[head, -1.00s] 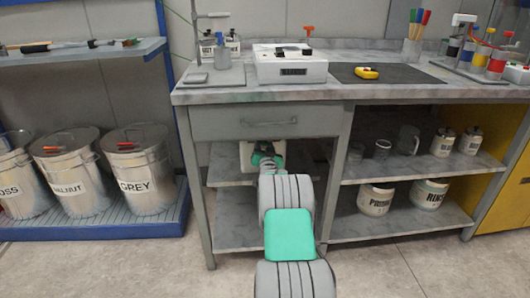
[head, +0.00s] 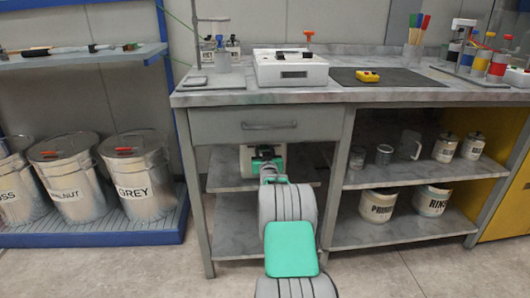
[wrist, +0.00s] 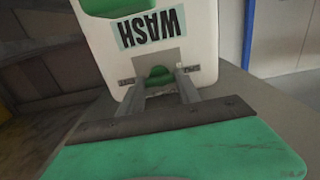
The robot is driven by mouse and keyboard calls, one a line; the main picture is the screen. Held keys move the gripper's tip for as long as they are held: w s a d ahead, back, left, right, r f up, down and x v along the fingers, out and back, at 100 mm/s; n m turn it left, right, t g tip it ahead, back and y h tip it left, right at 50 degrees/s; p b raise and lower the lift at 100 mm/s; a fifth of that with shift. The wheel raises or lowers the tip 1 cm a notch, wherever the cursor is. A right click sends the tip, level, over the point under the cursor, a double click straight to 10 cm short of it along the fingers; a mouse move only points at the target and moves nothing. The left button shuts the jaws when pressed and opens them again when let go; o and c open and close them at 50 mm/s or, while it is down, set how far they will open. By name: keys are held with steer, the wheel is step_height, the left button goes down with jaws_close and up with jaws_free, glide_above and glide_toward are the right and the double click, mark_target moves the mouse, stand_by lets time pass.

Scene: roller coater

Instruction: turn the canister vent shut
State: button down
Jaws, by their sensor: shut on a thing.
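The white canister (head: 246,160) stands on the upper shelf under the drawer, partly hidden behind my wrist. In the wrist view the canister (wrist: 196,42) fills the top and its WASH label appears upside down. A green vent knob (wrist: 158,77) sticks out of its face. My gripper (wrist: 160,84) has one finger on each side of the knob and is shut on it. In the head view my gripper (head: 264,158) is at the canister's front, and the knob is hidden there.
The drawer (head: 245,124) is closed just above my arm. A table post (head: 333,195) stands to the right. The lower shelf (head: 235,232) is clear. Cans and jars stand on the right shelves, and several lidded bins (head: 140,178) stand at left.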

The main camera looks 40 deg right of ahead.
steer(key=shift+s+f, duration=0.1)
steer(key=shift+f, duration=0.25)
steer(key=c, duration=1.1)
jaws_free()
steer(key=shift+d, duration=0.1)
steer(key=shift+o, duration=1.3)
steer(key=shift+r, duration=0.2)
steer(key=p+v, duration=0.2)
steer(key=v, duration=0.5)
steer(key=shift+s+a+r+p, duration=0.1)
steer(key=shift+a+r+p, duration=0.1)
steer(key=shift+p, duration=0.2)
steer(key=shift+s+a+f, duration=0.15)
steer(key=shift+s, duration=0.05)
